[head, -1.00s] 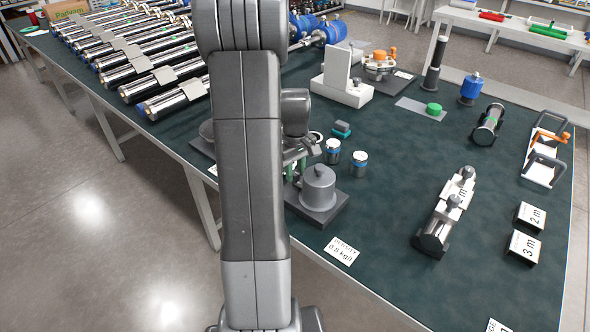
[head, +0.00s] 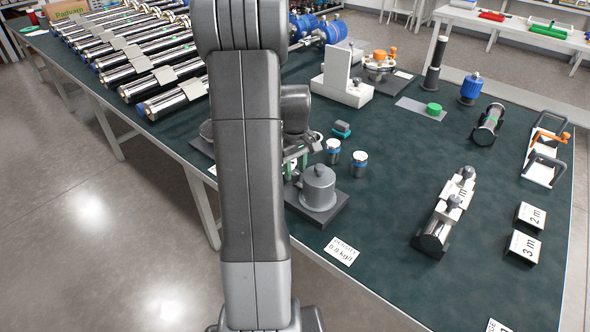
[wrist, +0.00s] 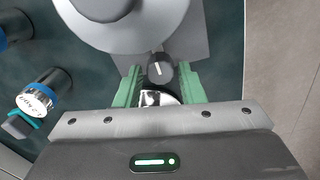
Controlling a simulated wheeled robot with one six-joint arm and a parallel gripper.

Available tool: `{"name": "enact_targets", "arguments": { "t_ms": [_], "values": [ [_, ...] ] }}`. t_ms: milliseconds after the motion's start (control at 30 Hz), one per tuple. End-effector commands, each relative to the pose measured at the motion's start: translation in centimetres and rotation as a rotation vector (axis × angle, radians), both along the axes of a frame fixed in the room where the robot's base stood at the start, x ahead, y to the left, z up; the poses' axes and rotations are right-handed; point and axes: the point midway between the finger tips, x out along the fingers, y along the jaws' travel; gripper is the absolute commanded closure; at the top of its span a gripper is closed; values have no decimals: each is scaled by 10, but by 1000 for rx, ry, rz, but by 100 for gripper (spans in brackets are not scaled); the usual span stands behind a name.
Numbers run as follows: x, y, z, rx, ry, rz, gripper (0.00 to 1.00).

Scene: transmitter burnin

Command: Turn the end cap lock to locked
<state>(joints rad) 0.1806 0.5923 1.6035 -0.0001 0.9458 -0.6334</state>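A dark round knob (wrist: 160,68) with a white pointer line shows in the wrist view, next to a large grey cylinder (wrist: 125,22). The line points roughly up and down the picture. I cannot tell for sure that this knob is the end cap lock. My gripper (wrist: 160,75) has its green fingers on either side of the knob, with a visible gap at each side, so it looks open. A shiny metal part (wrist: 155,98) lies below the knob, between the fingers. In the head view, the grey cylinder (head: 318,187) stands on a dark base beside my gripper (head: 293,160), partly hidden by my arm.
Two small silver-and-blue canisters (head: 359,163) stand just right of my gripper. A small teal block (head: 341,129) lies behind them. A clamped metal cylinder (head: 446,212) lies further right. A density card (head: 341,251) lies near the front edge. The bench between is clear.

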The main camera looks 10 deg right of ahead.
Motion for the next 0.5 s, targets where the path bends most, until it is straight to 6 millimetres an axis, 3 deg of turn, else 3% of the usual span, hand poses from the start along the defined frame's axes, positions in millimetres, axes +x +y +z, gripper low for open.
{"name": "enact_targets", "arguments": {
  "t_ms": [500],
  "values": [
    [1, 0, 109, -1, -5, 1, 64]
  ]
}}
